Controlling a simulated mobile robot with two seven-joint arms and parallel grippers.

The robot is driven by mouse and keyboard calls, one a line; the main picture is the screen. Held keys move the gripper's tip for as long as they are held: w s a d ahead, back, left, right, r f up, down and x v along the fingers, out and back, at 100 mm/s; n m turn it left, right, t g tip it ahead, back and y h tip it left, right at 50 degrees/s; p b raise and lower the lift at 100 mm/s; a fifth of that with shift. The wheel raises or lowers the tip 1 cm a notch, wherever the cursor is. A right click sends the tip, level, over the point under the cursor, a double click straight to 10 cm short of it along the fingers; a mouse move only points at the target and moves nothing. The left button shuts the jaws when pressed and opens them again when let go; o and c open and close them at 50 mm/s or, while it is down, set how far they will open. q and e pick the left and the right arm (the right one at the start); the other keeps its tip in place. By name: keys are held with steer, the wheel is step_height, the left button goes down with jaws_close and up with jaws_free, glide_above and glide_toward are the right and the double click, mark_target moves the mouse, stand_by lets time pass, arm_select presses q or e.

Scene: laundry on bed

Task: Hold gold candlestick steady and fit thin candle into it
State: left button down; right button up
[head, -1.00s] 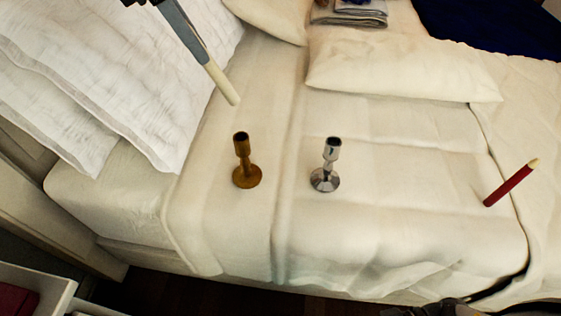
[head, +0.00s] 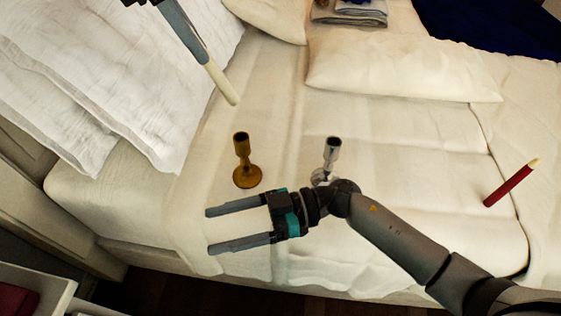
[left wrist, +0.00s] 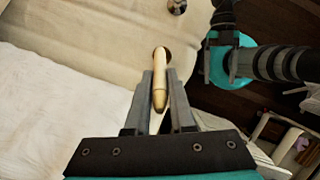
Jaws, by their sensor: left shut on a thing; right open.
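The gold candlestick (head: 241,160) stands upright on the bed, its cup empty. My left gripper (head: 200,55) is shut on the thin cream candle (head: 222,86), which points down and to the right above and behind the candlestick. In the left wrist view the candle (left wrist: 159,95) sits between the two fingers, and a gold-brown part of the candlestick (left wrist: 163,52) shows partly behind it. My right gripper (head: 208,230) is open and empty in front of the candlestick, its fingers pointing left and not touching it.
A silver candlestick (head: 332,155) stands to the right, its base partly hidden by my right wrist. A red candle with a pale tip (head: 511,183) is farther right. White pillows (head: 110,80) lie at left, a cream pillow (head: 400,72) at the back. The bed around the gold candlestick is clear.

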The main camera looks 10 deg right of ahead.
steer(key=w+d+m+t, duration=0.3)
steer(key=w+t, duration=0.2)
steer(key=w, duration=0.1)
steer(key=m+t+h, duration=0.3)
steer(key=m+t, duration=0.1)
steer(key=t, duration=0.3)
glide_toward(244, 158)
step_height(244, 158, up, 2)
steer(key=w+a, duration=0.1)
steer(key=w, duration=0.1)
steer(key=x, duration=1.1)
steer(key=shift+w+a+r, duration=0.1)
steer(key=shift+a, duration=0.2)
jaws_close()
